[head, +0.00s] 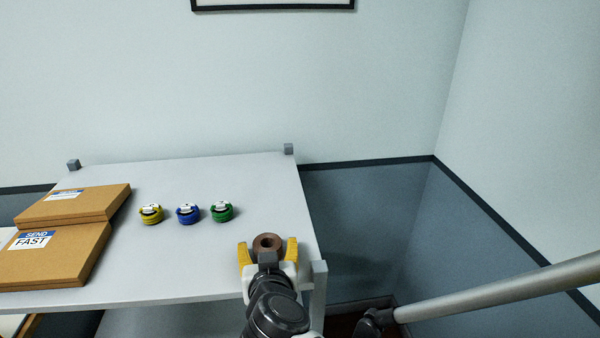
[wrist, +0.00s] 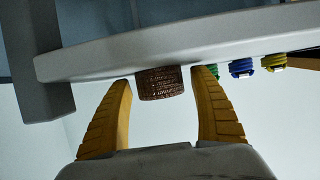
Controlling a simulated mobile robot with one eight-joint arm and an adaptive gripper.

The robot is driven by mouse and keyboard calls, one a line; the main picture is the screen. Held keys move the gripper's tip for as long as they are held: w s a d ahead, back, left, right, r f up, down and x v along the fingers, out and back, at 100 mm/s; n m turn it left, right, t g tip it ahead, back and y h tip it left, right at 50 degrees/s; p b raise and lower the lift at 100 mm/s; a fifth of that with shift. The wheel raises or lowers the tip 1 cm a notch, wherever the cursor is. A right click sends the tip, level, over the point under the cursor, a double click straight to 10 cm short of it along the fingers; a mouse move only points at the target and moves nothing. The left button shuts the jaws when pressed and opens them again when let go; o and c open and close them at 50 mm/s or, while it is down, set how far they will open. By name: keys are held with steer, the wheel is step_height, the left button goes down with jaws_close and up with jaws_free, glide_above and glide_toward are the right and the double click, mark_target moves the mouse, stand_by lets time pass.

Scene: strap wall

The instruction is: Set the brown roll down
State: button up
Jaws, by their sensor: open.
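The brown roll (head: 267,242) sits at the front right of the grey tabletop (head: 245,185), its hole facing up. The wrist view appears upside down; there the roll (wrist: 160,83) meets the table surface (wrist: 95,62) with no gap that I can see. My gripper (head: 268,250) is open, with one yellow finger on each side of the roll. In the wrist view a gap shows between the roll and each fingertip of my gripper (wrist: 163,88). The gripper body hides the near side of the roll in the head view.
Yellow (head: 151,214), blue (head: 188,214) and green (head: 222,212) rolls stand in a row left of my gripper. Cardboard boxes (head: 60,262) lie at the table's left. A grey corner post (head: 318,285) stands close to my gripper's right. The table's back right is clear.

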steer(key=p+v, duration=0.3)
steer(key=v, duration=0.9)
steer(key=w+d+f+m+g+h, duration=0.1)
steer(key=w+d+g+h, duration=0.1)
steer(key=d, duration=0.5)
steer(key=w+d+f+g+h, duration=0.1)
steer(key=w+d+h, duration=0.1)
steer(key=d, duration=0.6)
steer(key=s+d+m+g, duration=0.1)
steer(key=s+d+g, duration=0.2)
steer(key=d, duration=0.9)
steer(key=shift+s+d+r+m+y, duration=0.3)
steer(key=shift+s+r+y, duration=0.15)
steer(key=shift+s, duration=0.45)
steer(key=shift+a, duration=0.1)
